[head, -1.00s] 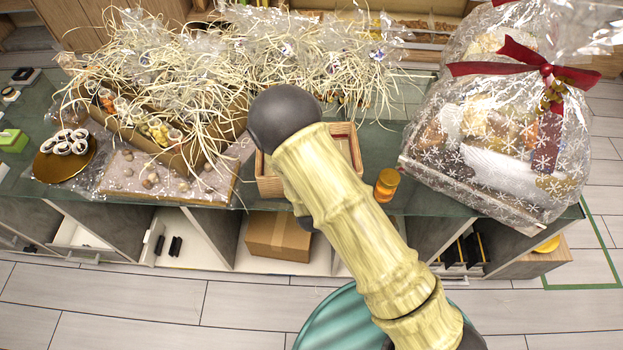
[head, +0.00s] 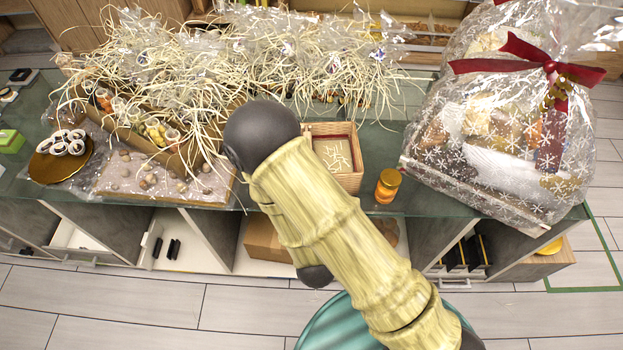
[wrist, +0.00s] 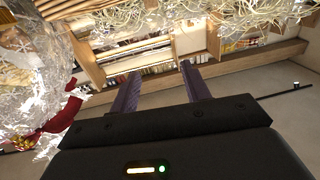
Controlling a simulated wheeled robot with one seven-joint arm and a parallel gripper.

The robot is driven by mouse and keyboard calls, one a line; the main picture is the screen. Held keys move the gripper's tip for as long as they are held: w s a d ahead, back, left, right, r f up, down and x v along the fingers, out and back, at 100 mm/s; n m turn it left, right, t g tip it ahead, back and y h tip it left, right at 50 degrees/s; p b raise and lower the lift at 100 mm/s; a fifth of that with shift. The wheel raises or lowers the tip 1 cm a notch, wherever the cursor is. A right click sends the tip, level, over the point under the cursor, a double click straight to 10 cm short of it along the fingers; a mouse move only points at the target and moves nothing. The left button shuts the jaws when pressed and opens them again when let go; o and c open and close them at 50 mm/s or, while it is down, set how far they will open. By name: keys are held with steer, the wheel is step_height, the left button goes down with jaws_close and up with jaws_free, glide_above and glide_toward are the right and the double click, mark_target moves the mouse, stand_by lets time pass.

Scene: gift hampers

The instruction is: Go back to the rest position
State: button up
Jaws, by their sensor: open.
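My gripper (wrist: 158,85) shows in the wrist view with its two dark fingers apart and nothing between them. Beyond the fingers are shelves and a wooden ledge, seen at a distance. In the head view my arm crosses the middle of the picture over the front of the glass counter (head: 440,202). The gripper itself cannot be made out in the head view.
A large wrapped hamper (head: 480,150) with a red bow fills the counter's right side. Straw-filled hampers (head: 150,70) and a gold cake board (head: 45,168) stand left.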

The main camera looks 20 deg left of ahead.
stand_by(0.7)
steer(key=w+d+m+g+h, duration=0.4)
steer(key=w+d+g, duration=0.35)
steer(key=d, duration=0.35)
steer(key=s+d+r+g+h, duration=0.1)
steer(key=s+d+r+g, duration=0.2)
steer(key=d, duration=0.5)
steer(key=s+d+r+g, duration=0.4)
steer(key=s+d+r, duration=0.1)
steer(key=s+d, duration=0.3)
steer(key=shift+d+r+h, duration=0.15)
steer(key=shift+d+h, duration=0.25)
steer(key=shift+d, duration=0.15)
